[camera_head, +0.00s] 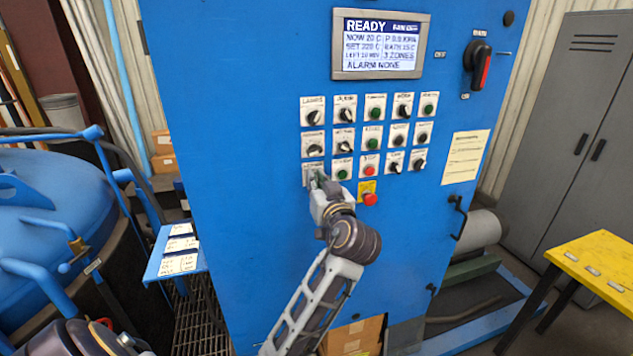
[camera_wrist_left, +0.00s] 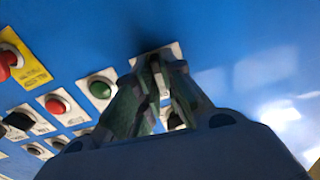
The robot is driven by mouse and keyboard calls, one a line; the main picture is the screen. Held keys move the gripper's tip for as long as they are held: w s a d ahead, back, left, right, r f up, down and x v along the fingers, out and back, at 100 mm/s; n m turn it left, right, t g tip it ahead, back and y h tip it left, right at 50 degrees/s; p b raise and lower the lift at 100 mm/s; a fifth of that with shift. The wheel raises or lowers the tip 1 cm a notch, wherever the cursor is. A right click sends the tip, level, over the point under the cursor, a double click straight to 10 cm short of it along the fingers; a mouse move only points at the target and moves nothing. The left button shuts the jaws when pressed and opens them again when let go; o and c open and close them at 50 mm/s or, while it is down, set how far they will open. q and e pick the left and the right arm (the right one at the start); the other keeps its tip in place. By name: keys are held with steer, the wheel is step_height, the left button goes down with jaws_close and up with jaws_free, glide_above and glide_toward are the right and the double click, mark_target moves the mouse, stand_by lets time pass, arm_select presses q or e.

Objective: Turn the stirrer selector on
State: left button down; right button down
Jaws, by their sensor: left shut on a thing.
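The blue control cabinet (camera_head: 250,215) carries rows of selectors and buttons on white plates. My left gripper (camera_head: 317,181) is at the lower-left selector plate (camera_head: 307,168), with its fingers closed around that plate's knob. The knob is hidden by the fingers, so its turned position cannot be seen, and the label is too small to read surely. In the left wrist view, my left gripper (camera_wrist_left: 160,85) has its fingertips close together in front of a white plate (camera_wrist_left: 174,50). My right gripper is not in view.
A green button (camera_head: 341,174) and a red button (camera_head: 369,173) sit to the right of the gripper. A red emergency button (camera_head: 370,199) on a yellow plate is just below. A display (camera_head: 381,45) reads READY.

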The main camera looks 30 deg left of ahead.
arm_select(q)
steer(key=m+p, duration=0.2)
steer(key=m, duration=0.3)
stand_by(0.5)
steer(key=shift+m, duration=0.3)
steer(key=c, duration=1.5)
jaws_free()
steer(key=shift+w, duration=0.1)
steer(key=shift+v, duration=6.05)
steer(key=shift+f, duration=0.1)
